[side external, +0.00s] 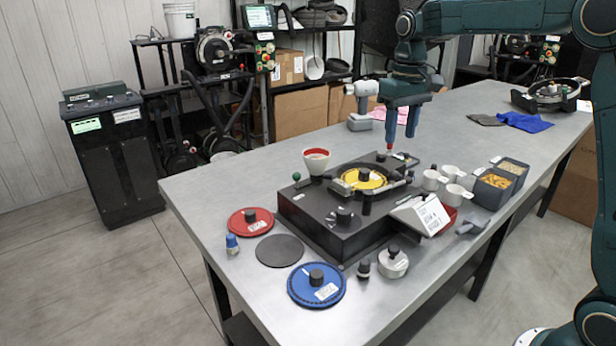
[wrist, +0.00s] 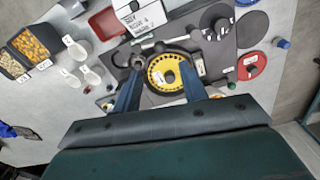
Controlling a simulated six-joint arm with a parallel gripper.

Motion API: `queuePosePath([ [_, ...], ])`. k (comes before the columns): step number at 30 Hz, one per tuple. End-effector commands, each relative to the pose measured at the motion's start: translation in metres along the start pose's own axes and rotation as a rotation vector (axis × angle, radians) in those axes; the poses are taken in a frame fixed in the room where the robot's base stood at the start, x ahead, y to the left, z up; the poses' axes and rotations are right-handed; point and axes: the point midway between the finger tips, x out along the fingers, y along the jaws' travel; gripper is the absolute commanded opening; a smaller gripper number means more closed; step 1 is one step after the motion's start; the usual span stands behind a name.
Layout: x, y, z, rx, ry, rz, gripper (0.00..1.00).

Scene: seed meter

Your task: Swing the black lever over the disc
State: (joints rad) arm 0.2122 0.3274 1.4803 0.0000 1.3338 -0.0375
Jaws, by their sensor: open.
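The seed meter is a dark box (side external: 318,212) on the grey bench, with a yellow disc (side external: 362,179) in a black ring on its top. The disc also shows in the wrist view (wrist: 160,77), with a dark hub at its middle. Dark bar-like parts lie by the disc's rim; I cannot tell for sure which is the black lever. My gripper (side external: 401,138) is open and empty, above the far side of the meter, pointing down. In the wrist view its two blue fingers (wrist: 160,72) straddle the disc's picture, apart from it.
A red disc (side external: 250,221), a blue disc (side external: 316,286) and a dark plate (side external: 279,251) lie left and in front. White cups (side external: 432,180) and seed bins (side external: 494,188) stand right.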

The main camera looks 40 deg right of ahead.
Motion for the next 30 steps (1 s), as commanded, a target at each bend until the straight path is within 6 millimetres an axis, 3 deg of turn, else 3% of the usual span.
queuePosePath([
  [15,0.076,0.0,0.0,0.0,-0.003,0.0,0.43],
  [21,0.089,0.0,0.0,0.0,-0.001,0.0,0.43],
  [30,0.092,0.0,0.0,0.0,0.0,0.0,0.43],
])
